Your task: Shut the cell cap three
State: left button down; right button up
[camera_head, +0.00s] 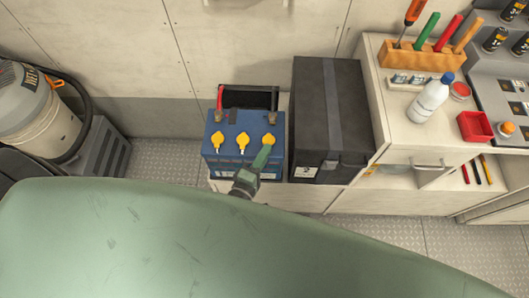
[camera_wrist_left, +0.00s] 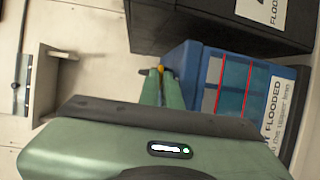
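The blue battery (camera_head: 212,163) stands on a low white ledge, with a row of three yellow cell caps on top. The left cap (camera_head: 217,140) and the middle cap (camera_head: 243,141) are clear. The right-hand cap (camera_head: 269,138) is partly behind my left gripper (camera_head: 262,154), whose green fingers reach up to it from the front. In the left wrist view the fingers (camera_wrist_left: 162,77) lie close together, with a bit of yellow cap (camera_wrist_left: 161,69) at their tips. Whether they touch or grip it is unclear. The battery's blue case (camera_wrist_left: 194,70) is beside them. My right gripper is not in view.
A black box (camera_head: 312,110) stands close right of the battery. A dark open tray (camera_head: 250,96) lies behind it. A counter (camera_head: 393,139) at right holds a bottle (camera_head: 431,98), a tool rack (camera_head: 415,59) and a red bin (camera_head: 474,127). Floor shows left of the battery.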

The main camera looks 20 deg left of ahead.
pick_arm(q)
jog(key=shift+d, duration=0.1)
jog(key=c, duration=1.6)
grip_release()
jog(key=shift+f, duration=0.1)
